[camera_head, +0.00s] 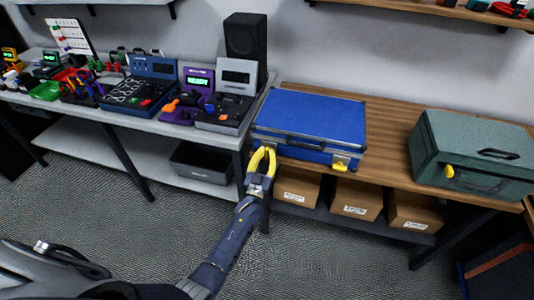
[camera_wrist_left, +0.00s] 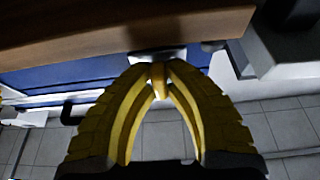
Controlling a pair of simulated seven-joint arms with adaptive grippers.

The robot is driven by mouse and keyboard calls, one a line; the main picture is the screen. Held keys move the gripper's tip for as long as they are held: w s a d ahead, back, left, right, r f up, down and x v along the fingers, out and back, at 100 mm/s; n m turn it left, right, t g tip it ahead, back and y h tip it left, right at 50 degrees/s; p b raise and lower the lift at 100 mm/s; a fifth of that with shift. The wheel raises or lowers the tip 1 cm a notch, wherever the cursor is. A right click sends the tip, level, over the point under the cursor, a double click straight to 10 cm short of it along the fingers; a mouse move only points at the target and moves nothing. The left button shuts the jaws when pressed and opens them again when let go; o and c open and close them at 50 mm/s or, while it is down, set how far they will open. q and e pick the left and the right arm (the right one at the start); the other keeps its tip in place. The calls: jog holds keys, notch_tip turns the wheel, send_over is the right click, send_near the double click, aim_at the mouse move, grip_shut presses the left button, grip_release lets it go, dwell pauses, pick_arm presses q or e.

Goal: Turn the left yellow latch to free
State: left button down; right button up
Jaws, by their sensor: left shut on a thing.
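The blue case (camera_head: 312,112) lies closed on the wooden bench, with a dark handle on its front. My left gripper (camera_head: 263,151) is at the left end of the case's front, its yellow fingers drawn together at the tips. In the left wrist view the fingertips (camera_wrist_left: 157,72) are shut on the left yellow latch (camera_wrist_left: 158,83), just below a metal plate on the blue case front (camera_wrist_left: 85,72). The fingers hide this latch in the head view. The right yellow latch (camera_head: 341,161) shows uncovered at the right of the case front. My right gripper is not in view.
A green case (camera_head: 470,145) with a yellow latch (camera_head: 448,171) stands right on the wooden bench (camera_head: 388,118). Cardboard boxes (camera_head: 357,198) sit on the shelf below. Left, a grey table (camera_head: 216,137) carries devices and tools. A black speaker (camera_head: 245,42) stands behind.

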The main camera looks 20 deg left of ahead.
pick_arm(q)
jog(key=shift+n, duration=0.4)
jog(key=c, duration=1.7)
grip_release()
jog(key=shift+v, duration=6)
